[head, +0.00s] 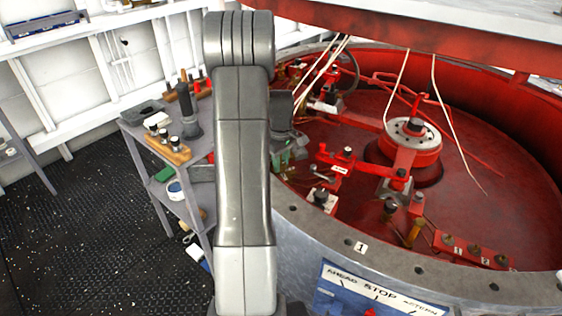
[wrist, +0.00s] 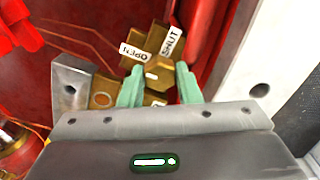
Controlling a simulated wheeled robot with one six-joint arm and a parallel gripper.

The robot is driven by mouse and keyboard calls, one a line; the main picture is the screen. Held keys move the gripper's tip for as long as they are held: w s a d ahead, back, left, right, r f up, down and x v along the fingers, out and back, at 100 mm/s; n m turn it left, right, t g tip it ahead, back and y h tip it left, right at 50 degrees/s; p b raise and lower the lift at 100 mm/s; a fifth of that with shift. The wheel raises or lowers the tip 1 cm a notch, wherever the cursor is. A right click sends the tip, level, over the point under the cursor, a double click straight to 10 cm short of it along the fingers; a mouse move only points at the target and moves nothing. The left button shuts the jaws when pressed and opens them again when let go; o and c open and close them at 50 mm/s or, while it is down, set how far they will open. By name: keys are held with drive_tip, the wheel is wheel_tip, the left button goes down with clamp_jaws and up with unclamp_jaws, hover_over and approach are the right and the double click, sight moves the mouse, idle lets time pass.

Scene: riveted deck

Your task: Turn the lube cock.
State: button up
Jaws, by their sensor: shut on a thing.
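The lube cock (wrist: 163,72) is a small brass piece with a white mark on it, in the middle of the wrist view. Two white labels sit just beyond it, OPEN (wrist: 133,51) on the left and SHUT (wrist: 172,42) on the right. My gripper (wrist: 160,82) has its pale green fingers on either side of the cock and is shut on it. The white mark lies on the left part of the brass, nearer the OPEN side. In the head view my gripper (head: 287,146) is partly behind my arm, and the cock cannot be made out there.
The red round pit (head: 340,115) holds red linkages and a central hub (head: 412,132). Its grey rim (head: 400,265) carries an AHEAD STOP ASTERN plate (head: 375,290). A grey tool bench (head: 143,130) stands on the left. Dark floor (head: 90,230) is clear at lower left.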

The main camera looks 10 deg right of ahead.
drive_tip(key=shift+m, duration=0.4)
drive_tip(key=m, duration=0.8)
drive_tip(key=shift+m, duration=0.3)
drive_tip(key=m, duration=0.4)
drive_tip(key=shift+m, duration=2.2)
drive_tip(key=o, duration=1)
drive_tip(key=shift+c, duration=0.2)
